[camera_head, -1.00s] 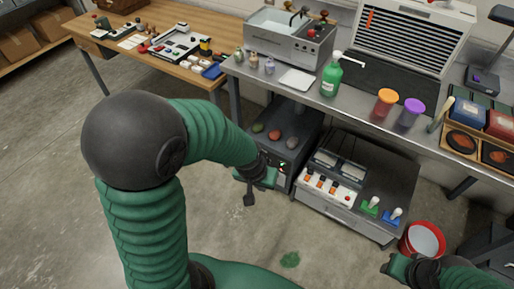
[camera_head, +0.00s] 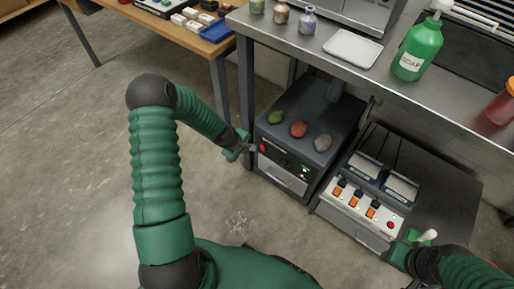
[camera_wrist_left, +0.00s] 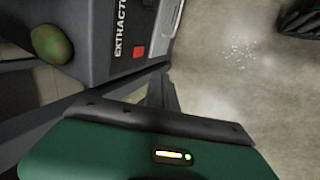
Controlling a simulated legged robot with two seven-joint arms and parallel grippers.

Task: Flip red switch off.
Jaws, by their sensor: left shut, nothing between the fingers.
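The red switch (camera_head: 263,148) is a small red rocker at the left end of the dark extractor box's (camera_head: 290,171) front panel. It also shows in the left wrist view (camera_wrist_left: 138,52), near the printed word "EXTRACTOR". Whether it is on or off is too small to tell. My left gripper (camera_head: 252,148) is shut and empty, just left of the switch; I cannot tell whether it touches. In the left wrist view its dark fingers (camera_wrist_left: 162,92) point towards the panel, with the switch above and left of them. My right gripper (camera_head: 408,246) is at lower right; its fingers are unclear.
Green, red and grey rounded lumps (camera_head: 298,129) lie on the extractor. A white panel with orange switches (camera_head: 355,205) stands to its right, under the metal bench (camera_head: 455,115). A bench leg (camera_head: 246,90) rises behind my left gripper. Floor (camera_head: 80,190) at left is clear.

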